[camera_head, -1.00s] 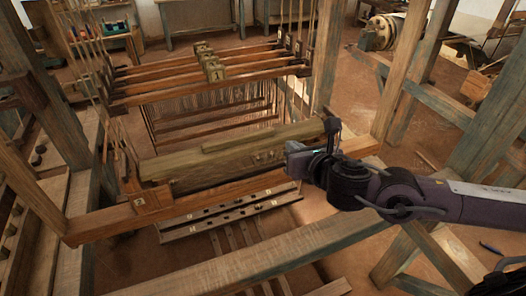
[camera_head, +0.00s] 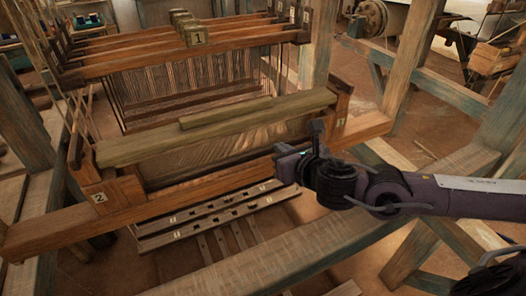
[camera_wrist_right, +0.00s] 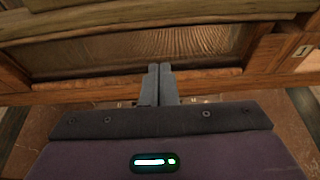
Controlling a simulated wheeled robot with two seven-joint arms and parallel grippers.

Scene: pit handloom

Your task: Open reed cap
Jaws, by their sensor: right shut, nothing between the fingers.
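The reed cap (camera_head: 225,122) is a long, olive-brown wooden beam with a raised strip on top, lying across the loom between two end posts. The thin-wired reed (camera_head: 205,155) shows below it, above the lower beam (camera_head: 190,190). In the right wrist view, the cap (camera_wrist_right: 140,24) crosses the top, with the reed (camera_wrist_right: 140,50) under it. My right gripper (camera_head: 282,148) is shut and empty, in front of the right part of the reed, below the cap. Its fingertips (camera_wrist_right: 159,68) point toward the reed; contact cannot be told. My left gripper is out of view.
Heddle shafts with a block marked 1 (camera_head: 198,38) stand behind the cap. A post marked 2 (camera_head: 100,197) is at the left end. Slotted treadle boards (camera_head: 215,212) lie below. A timber rail (camera_head: 240,262) crosses in front.

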